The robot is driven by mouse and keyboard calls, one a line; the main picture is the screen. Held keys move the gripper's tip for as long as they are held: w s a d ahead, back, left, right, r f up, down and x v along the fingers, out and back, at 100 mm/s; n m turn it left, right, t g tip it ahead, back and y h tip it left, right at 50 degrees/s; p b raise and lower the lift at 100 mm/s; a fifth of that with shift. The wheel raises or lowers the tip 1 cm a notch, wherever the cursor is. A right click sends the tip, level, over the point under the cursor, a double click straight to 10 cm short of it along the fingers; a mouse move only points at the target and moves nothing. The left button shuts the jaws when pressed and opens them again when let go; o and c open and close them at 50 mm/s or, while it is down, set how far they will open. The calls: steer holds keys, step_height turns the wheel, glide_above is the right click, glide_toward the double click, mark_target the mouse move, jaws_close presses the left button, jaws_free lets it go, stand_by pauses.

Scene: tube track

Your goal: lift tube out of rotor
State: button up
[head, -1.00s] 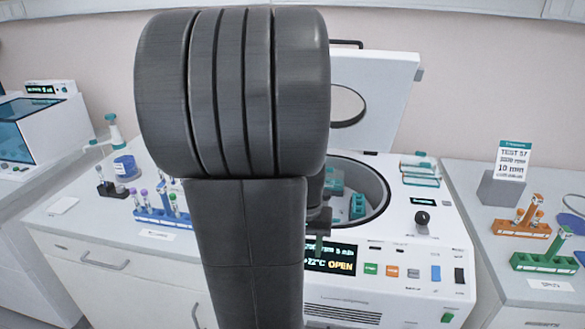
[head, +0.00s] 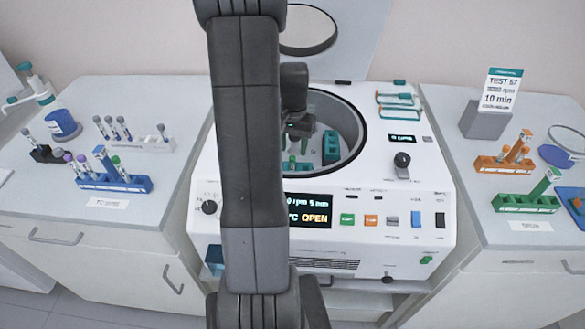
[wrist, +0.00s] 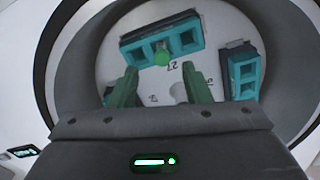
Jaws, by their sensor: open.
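The open centrifuge rotor (wrist: 215,50) lies in a round bowl, with number marks on its pale face. A teal bucket block (wrist: 187,34) with square holes sits at its far side. A round green cap, seemingly the tube's top (wrist: 162,58), shows at that block's near edge; the tube's body is hidden. My gripper (wrist: 160,82) is open, its two green fingers apart with nothing between them. In the wrist view the cap is just beyond the fingertips, between their lines. In the head view my gripper (head: 291,165) is down in the bowl, partly hidden by my arm.
A second teal bucket (wrist: 243,72) sits at the right of the rotor. The bowl's wall (head: 352,112) rings my gripper closely. The raised lid (head: 355,40) stands behind. Tube racks stand on the left (head: 125,184) and right (head: 525,203) benches.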

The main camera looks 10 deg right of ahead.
mark_target(292, 157)
steer(key=shift+a+f+p, duration=0.15)
steer(key=shift+f+p, duration=0.5)
steer(key=shift+f, duration=2.3)
steer(key=c, duration=0.8)
